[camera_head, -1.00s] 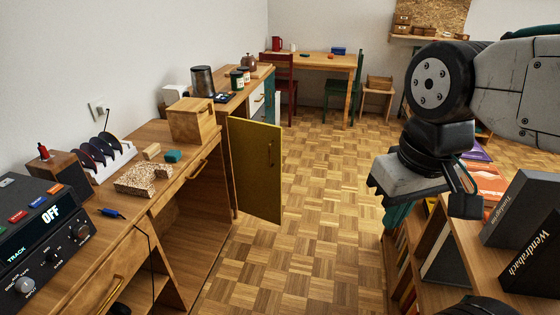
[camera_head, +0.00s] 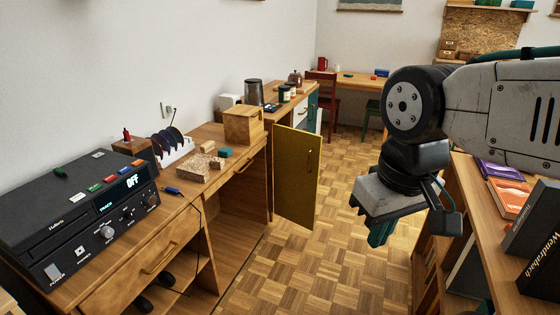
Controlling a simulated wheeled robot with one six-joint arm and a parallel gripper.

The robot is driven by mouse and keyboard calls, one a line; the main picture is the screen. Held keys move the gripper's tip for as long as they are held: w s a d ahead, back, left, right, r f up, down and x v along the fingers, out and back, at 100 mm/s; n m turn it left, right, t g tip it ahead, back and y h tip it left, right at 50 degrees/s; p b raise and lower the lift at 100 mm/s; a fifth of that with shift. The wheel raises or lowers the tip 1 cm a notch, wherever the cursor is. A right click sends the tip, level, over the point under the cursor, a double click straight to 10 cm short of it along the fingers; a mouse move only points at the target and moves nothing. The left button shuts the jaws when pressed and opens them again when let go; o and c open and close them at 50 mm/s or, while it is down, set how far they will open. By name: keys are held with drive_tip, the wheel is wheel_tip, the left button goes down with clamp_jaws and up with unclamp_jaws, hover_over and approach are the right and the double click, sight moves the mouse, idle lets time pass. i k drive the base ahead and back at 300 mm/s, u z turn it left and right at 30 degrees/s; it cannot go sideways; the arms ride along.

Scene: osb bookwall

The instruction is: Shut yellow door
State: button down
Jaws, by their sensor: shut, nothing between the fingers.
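The yellow door (camera_head: 296,178) stands open at the far end of the wooden desk. It is hinged on its left edge at the cabinet and swung out over the floor, with a small handle near its right edge. My gripper (camera_head: 380,233) hangs at the right of the view, pointing down, with teal fingers shut and empty. It is apart from the door, to the right and nearer the camera.
The wooden desk (camera_head: 203,222) on the left holds a black audio device (camera_head: 85,207), a disc rack (camera_head: 172,146) and a wooden box (camera_head: 243,125). A bookshelf (camera_head: 470,200) with books stands close on the right. Parquet floor (camera_head: 330,240) lies clear between them.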

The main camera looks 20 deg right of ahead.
sight(296, 153)
drive_tip(key=u, duration=0.3)
drive_tip(key=i, duration=1.1)
drive_tip(key=z, duration=0.6)
